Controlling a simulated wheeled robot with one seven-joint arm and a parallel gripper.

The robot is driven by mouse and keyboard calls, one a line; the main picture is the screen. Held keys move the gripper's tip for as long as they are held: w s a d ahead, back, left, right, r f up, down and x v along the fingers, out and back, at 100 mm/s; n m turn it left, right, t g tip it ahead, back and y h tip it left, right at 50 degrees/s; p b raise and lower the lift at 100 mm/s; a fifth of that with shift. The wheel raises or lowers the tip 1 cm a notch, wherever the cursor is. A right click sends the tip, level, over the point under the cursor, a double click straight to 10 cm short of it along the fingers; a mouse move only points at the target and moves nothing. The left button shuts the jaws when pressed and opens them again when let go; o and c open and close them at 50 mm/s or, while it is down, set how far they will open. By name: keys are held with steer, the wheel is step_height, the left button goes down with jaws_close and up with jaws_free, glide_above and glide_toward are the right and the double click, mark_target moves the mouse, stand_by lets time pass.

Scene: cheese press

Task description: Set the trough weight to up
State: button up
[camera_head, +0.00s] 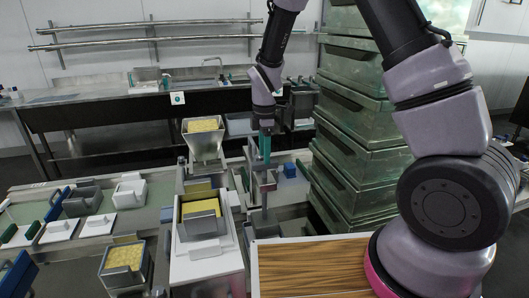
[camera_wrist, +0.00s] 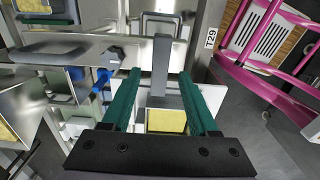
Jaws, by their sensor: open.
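My gripper (camera_head: 264,158) hangs pointing down over the press line, left of the stacked green crates. In the wrist view its two green fingers (camera_wrist: 160,74) are apart. A grey upright bar (camera_wrist: 160,62) shows between the fingertips, with no clear contact on either side. A yellow block (camera_wrist: 166,121) in a pale container lies below, between the fingers. In the head view a grey post (camera_head: 264,216) stands below my gripper. I cannot tell for certain which part is the trough weight, or its setting.
Stacked green crates (camera_head: 352,140) stand close on the right. A white press unit (camera_head: 207,265) with a yellow block is left of the post. A slatted wooden top (camera_head: 310,268) lies in front. Grey and white moulds (camera_head: 83,201) sit at left.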

step_height(320, 180, up, 11)
stand_by(0.4)
